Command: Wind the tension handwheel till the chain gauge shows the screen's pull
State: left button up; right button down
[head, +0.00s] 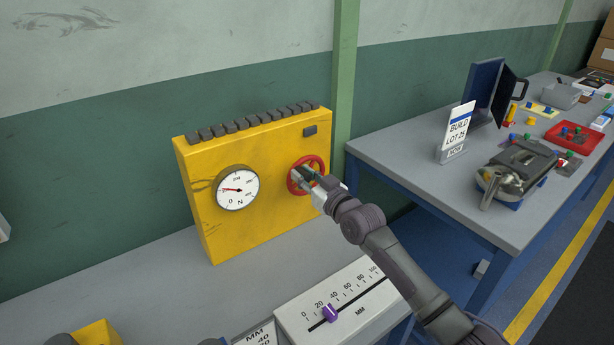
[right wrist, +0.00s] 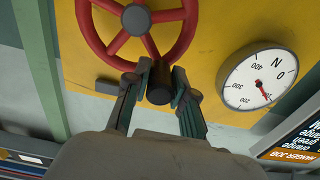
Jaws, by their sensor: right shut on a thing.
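The red tension handwheel (head: 293,186) is on the front of a yellow box (head: 262,218). My right gripper (head: 307,174) is at the wheel. In the right wrist view, the handwheel (right wrist: 101,45) shows with a dark hub, and my right gripper (right wrist: 160,82) is shut on its dark handle knob (right wrist: 158,93) at the rim. The round white chain gauge (head: 238,188), marked N, is left of the wheel; its red needle points left. The gauge (right wrist: 258,78) also shows in the wrist view. A dark screen (right wrist: 296,135) is cut off there; its pull value is not readable. My left gripper is out of view.
A slider scale (head: 345,305) marked MM stands on the grey bench in front. A green post (head: 344,80) rises behind the wheel. The right-hand table (head: 430,190) carries a BUILD LOT 25 sign (head: 457,130) and several parts.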

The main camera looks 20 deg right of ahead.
aim_at(306, 163)
jog(key=shift+d+f, duration=0.1)
jog(key=shift+d, duration=0.1)
jog(key=d, duration=0.1)
jog(key=w+d+r+b, duration=0.1)
jog(key=shift+d, duration=0.35)
